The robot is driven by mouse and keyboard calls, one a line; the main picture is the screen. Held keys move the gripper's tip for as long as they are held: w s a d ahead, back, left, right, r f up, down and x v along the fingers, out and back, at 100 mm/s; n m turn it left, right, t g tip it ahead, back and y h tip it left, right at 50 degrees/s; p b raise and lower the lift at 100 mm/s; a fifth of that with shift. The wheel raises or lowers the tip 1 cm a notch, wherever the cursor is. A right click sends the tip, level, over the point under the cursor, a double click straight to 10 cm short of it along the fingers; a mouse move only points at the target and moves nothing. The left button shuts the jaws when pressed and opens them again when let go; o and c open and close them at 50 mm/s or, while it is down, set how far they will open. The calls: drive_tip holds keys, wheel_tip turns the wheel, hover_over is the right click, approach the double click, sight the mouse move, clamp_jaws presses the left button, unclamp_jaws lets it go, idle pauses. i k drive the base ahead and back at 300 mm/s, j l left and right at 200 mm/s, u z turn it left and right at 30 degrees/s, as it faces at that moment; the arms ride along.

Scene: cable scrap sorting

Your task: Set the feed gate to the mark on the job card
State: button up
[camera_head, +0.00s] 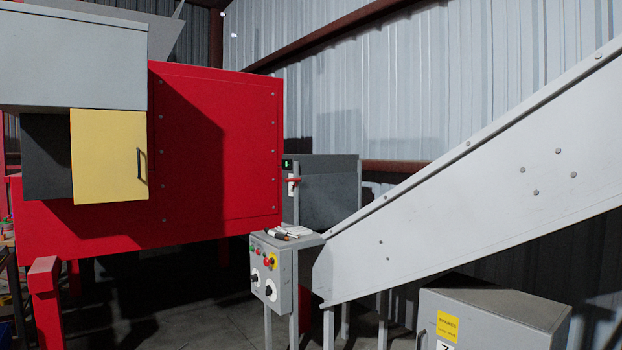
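A yellow panel (105,160) with a dark upright handle (141,165) sits under a grey hood (70,55) on the red machine (215,150); it may be the feed gate. A dark grey face (47,157) shows to its left. I see no gate scale or mark that I can read. Small white items (293,231), perhaps paper, lie on the ledge above a grey control box (270,272); I cannot tell whether the job card is among them. My gripper is not in view.
The control box has coloured buttons and two dials. A sloping pale conveyor side (470,190) fills the right. A grey box (500,320) with a yellow label stands below. Some floor (190,320) shows bare.

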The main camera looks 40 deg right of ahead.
sight(325, 201)
drive_tip(key=i+l+z, duration=0.15)
drive_tip(key=i+l, duration=0.2)
drive_tip(key=i+l+z, duration=0.2)
drive_tip(key=i, duration=0.25)
drive_tip(key=i+l+z, duration=0.15)
drive_tip(key=i+l, duration=0.15)
drive_tip(key=i, duration=0.1)
